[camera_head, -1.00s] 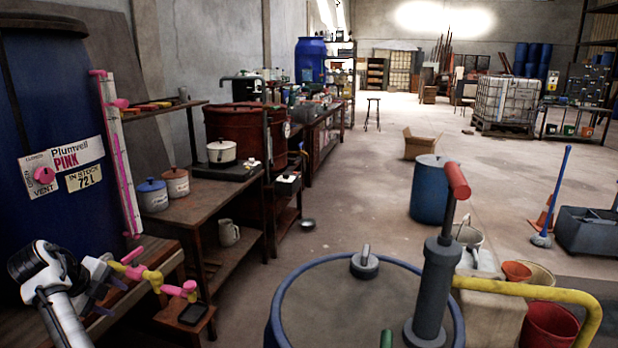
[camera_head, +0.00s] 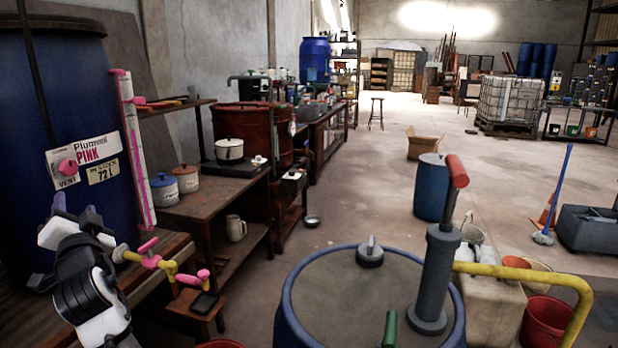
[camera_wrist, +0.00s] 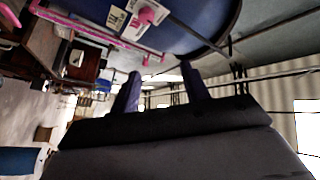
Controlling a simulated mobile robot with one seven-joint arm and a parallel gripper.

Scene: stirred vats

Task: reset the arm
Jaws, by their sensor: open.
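My gripper (camera_head: 76,205) is at the lower left of the head view, in front of the big blue vat (camera_head: 65,120) with the Plumwell PINK label. Its two purple fingers point up and stand apart. In the wrist view my gripper (camera_wrist: 160,76) is open, with nothing between the fingers. The yellow and pink valve pipe (camera_head: 158,264) is just right of my gripper; I cannot tell whether they touch.
A wooden bench (camera_head: 205,205) with lidded pots stands to the right of the vat. A blue drum (camera_head: 290,310) with a grey hand pump (camera_head: 440,275) and yellow hose (camera_head: 565,281) stands close in front. Open floor (camera_head: 350,205) lies beyond.

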